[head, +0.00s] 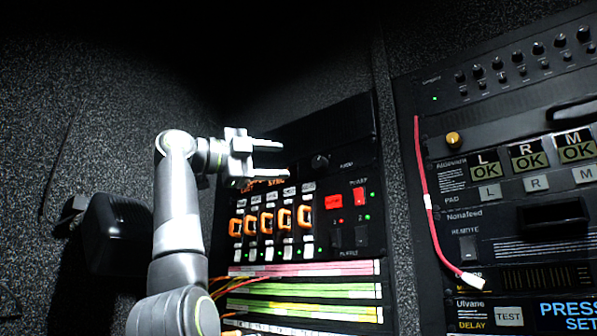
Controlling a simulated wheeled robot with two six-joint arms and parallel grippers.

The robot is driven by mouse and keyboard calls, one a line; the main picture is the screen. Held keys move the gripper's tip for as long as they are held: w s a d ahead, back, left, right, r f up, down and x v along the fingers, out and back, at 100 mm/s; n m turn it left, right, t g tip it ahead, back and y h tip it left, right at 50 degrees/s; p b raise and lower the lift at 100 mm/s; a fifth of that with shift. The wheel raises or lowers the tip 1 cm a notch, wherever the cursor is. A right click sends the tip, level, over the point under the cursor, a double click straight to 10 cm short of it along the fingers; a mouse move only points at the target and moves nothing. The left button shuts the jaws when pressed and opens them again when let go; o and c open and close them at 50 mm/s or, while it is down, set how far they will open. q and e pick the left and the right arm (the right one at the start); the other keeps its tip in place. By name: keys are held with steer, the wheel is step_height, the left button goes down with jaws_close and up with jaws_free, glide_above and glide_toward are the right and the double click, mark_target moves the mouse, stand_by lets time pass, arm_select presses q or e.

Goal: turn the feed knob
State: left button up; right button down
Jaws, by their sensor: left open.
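A small black knob (320,161) sits on the upper part of the left rack panel, with a small label beside it that I cannot read surely. A yellow knob (453,139) sits on the right rack. Which of them is the feed knob I cannot tell from the labels. My left gripper (285,159) is open and empty, its two fingers pointing right. In the picture the black knob lies just right of the fingertips, apart from them. The gripper hides part of the panel's upper left. My right gripper is not in view.
Below the gripper are several orange-framed switches (267,222) and red buttons (334,202). Pink, green and yellow cable strips (305,289) run lower down. A red cable (424,190) with a white plug hangs on the right rack. A dark box (117,235) juts from the left wall.

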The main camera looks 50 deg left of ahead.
arm_select(q)
steer(key=b+v, duration=0.1)
steer(key=v, duration=0.7)
steer(key=shift+s, duration=0.2)
steer(key=shift+w, duration=0.15)
